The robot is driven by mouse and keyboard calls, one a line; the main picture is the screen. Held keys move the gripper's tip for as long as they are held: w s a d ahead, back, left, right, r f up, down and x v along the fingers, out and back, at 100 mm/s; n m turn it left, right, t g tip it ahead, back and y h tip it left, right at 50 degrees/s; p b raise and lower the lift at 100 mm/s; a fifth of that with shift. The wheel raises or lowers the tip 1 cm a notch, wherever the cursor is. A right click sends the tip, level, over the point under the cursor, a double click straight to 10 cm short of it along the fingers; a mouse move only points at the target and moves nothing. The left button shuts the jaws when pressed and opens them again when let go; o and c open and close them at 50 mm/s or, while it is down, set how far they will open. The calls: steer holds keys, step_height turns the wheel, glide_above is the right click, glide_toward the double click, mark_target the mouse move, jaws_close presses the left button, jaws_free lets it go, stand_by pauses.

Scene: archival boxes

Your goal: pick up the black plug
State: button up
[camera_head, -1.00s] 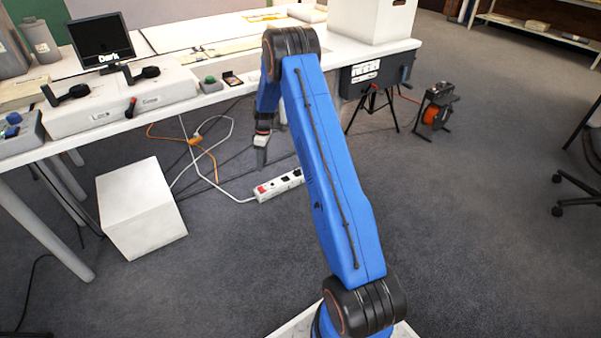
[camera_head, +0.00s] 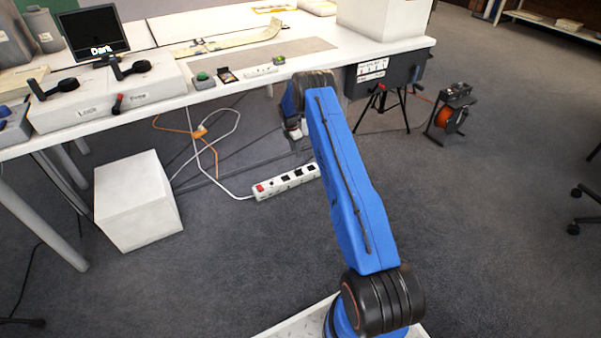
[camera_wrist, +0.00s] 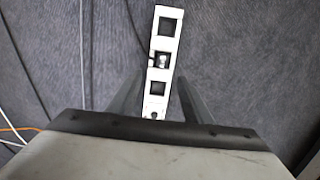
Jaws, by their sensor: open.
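A white power strip (camera_head: 286,182) lies on the grey carpet, with a red switch at its left end and several dark squares along its top. It also shows in the wrist view (camera_wrist: 155,102), running upright through the middle. I cannot tell which dark square, if any, is the black plug. One square holds a small shiny bit. My gripper (camera_wrist: 159,84) is open and empty, one grey finger to each side of the strip in that view. Its height above the strip is unclear. In the head view my arm hides most of the gripper.
A white table (camera_head: 160,97) stands behind, with a white box under it (camera_head: 137,205) at left. White and orange cables lie on the floor left of the strip. A cable reel (camera_head: 451,118) and a tripod stand at right. Open carpet lies at front right.

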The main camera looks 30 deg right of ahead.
glide_above(298, 168)
steer(key=f, duration=0.8)
steer(key=shift+w+a+f, duration=0.15)
steer(key=shift+a+f, duration=0.15)
steer(key=shift+f, duration=0.05)
steer(key=shift+s+d+f, duration=0.15)
steer(key=shift+f, duration=1.25)
steer(key=shift+s+d+f, duration=0.1)
steer(key=shift+s+f, duration=0.05)
steer(key=shift+f, duration=1.2)
steer(key=shift+c, duration=0.3)
jaws_close()
steer(key=shift+r, duration=0.1)
